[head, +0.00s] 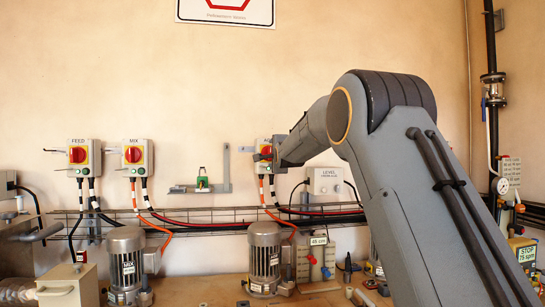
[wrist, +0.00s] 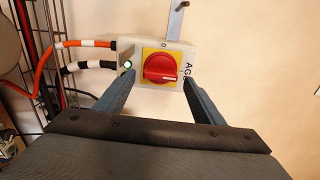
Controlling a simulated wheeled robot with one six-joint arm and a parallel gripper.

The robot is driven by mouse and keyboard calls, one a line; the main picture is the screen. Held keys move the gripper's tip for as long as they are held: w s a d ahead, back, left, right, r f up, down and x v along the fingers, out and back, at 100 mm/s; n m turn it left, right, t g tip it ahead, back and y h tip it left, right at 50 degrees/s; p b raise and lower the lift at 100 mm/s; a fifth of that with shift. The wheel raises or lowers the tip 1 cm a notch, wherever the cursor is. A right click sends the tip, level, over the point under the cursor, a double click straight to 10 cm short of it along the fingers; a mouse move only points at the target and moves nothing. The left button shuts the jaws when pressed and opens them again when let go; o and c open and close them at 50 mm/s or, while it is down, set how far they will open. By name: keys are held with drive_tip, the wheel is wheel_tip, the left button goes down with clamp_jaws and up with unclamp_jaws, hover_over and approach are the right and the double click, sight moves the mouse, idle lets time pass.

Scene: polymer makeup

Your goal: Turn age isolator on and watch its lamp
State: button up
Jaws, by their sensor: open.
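The age isolator (wrist: 143,49) is a pale wall box with a yellow plate and a red rotary knob (wrist: 160,70). In the wrist view the knob's grip bar lies level, pointing from the cable side to the AGE label. A small round lamp (wrist: 127,65) beside the plate looks bright pale green, as if lit. My gripper (wrist: 158,80) is open, with one finger on each side of the knob and a gap to it. It holds nothing. In the head view my gripper (head: 277,153) partly hides the age isolator (head: 262,142).
FEED (head: 78,156) and MIX (head: 133,156) isolators hang to the left. A padlock bracket (head: 203,186) is between MIX and AGE. A LEVEL box (head: 326,181) sits right of AGE. A cable tray (head: 190,216) runs below, above the motors (head: 264,257).

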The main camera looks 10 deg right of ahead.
drive_tip(key=s+b, duration=0.1)
drive_tip(key=s, duration=0.5)
drive_tip(key=shift+s+b, duration=0.15)
drive_tip(key=shift+b, duration=0.25)
drive_tip(key=s+f+n+g, duration=0.4)
drive_tip(key=s+f, duration=0.5)
drive_tip(key=f, duration=0.5)
drive_tip(key=s+f+n+g, duration=0.4)
drive_tip(key=s+f, duration=0.4)
drive_tip(key=f, duration=0.6)
drive_tip(key=s+f+n+g, duration=0.3)
drive_tip(key=s+f, duration=0.3)
drive_tip(key=s, duration=0.6)
drive_tip(key=s+f+n+g, duration=0.3)
drive_tip(key=s+f, duration=0.4)
drive_tip(key=s, duration=0.5)
drive_tip(key=s+f+n+g, duration=0.3)
drive_tip(key=s+f, duration=0.3)
drive_tip(key=s, duration=0.6)
drive_tip(key=shift+a+f+n+g, duration=0.4)
drive_tip(key=shift+n, duration=0.2)
